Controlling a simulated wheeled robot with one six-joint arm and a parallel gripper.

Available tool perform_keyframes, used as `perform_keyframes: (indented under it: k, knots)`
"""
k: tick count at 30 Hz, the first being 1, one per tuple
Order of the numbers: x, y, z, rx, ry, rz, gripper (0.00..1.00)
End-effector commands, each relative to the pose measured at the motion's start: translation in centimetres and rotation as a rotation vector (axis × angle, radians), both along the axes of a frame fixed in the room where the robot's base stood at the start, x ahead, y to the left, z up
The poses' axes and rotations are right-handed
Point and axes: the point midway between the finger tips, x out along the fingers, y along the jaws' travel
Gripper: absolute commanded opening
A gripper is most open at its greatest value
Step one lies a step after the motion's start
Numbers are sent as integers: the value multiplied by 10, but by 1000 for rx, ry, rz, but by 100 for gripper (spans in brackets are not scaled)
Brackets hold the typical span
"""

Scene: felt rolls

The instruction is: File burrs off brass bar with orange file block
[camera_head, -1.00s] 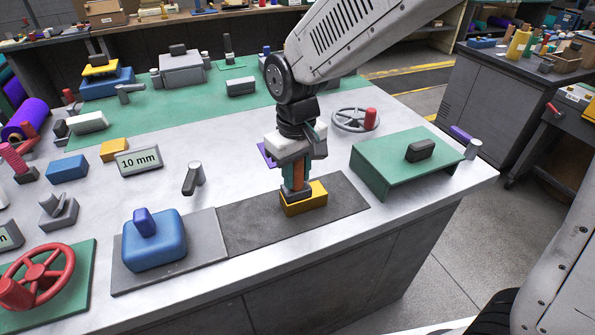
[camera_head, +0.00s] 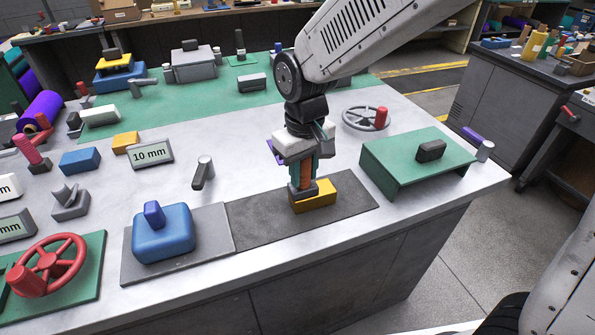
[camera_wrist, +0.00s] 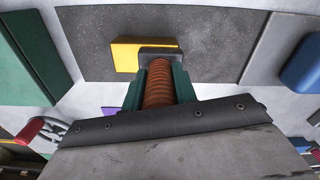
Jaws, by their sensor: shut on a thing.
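My gripper (camera_head: 304,172) is shut on the orange file block (camera_head: 306,178), by its upright ribbed orange handle. The handle also shows between the green fingers in the wrist view (camera_wrist: 158,85). The block's dark grey base (camera_wrist: 160,54) is at the bottom, over one end of the brass bar (camera_head: 320,196). It appears to touch the bar, but the contact line is hidden. The yellow bar lies flat on the dark mat (camera_head: 255,218), and its free part shows in the wrist view (camera_wrist: 124,55). No burrs can be made out.
A blue block with a knob (camera_head: 165,235) stands on a grey plate to the left. A green raised stand (camera_head: 410,155) and a grey handwheel (camera_head: 360,118) are at the right. A grey lever (camera_head: 203,172) and a "10 mm" sign (camera_head: 151,153) stand behind the mat.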

Motion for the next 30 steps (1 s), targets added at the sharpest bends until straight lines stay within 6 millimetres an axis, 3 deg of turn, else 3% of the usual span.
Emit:
perform_keyframes:
  k: [14,26,30]
  knots:
    - [2,-7,1,-1,0,1,2]
    - [-4,14,-2,0,-1,1,2]
    - [-3,12,-2,0,0,-1,2]
